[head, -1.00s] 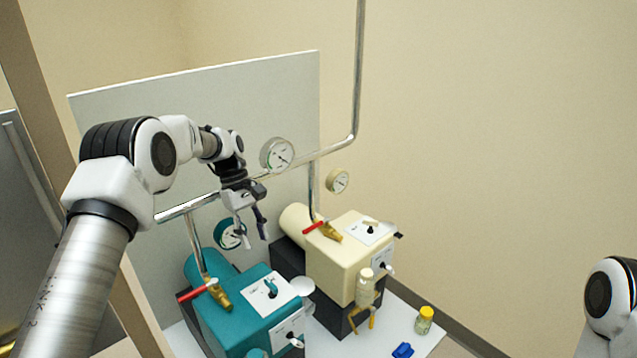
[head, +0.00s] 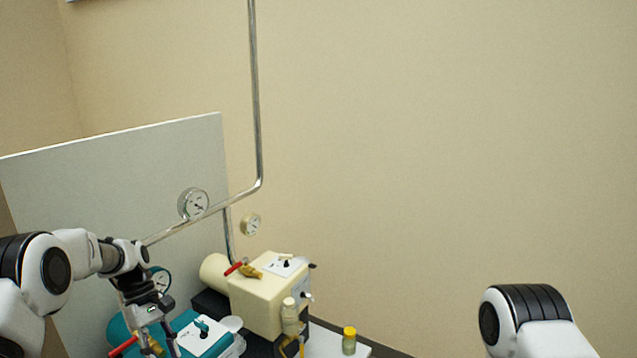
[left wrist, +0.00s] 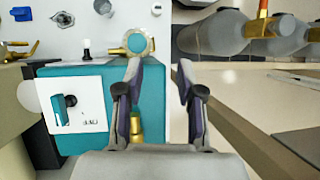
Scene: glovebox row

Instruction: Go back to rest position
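My left gripper (head: 153,338) is low at the left in the head view, in front of the teal pump unit (head: 222,345). Its fingers are apart with nothing between them; it also shows open in the left wrist view (left wrist: 160,75). There the teal unit (left wrist: 85,140) with its white switch plate (left wrist: 88,108) lies below and left of the fingers, and a brass fitting (left wrist: 136,122) shows by the left finger. I cannot tell whether the fingers touch anything. Only a white and black part of my right arm shows at lower right; its gripper is out of view.
A cream pump unit (head: 268,300) stands right of the teal one, with a yellow-capped jar (head: 349,342) beside it. A grey panel (head: 120,175), a metal pipe (head: 257,110) and gauges (head: 193,204) stand behind. The wall area at right is clear.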

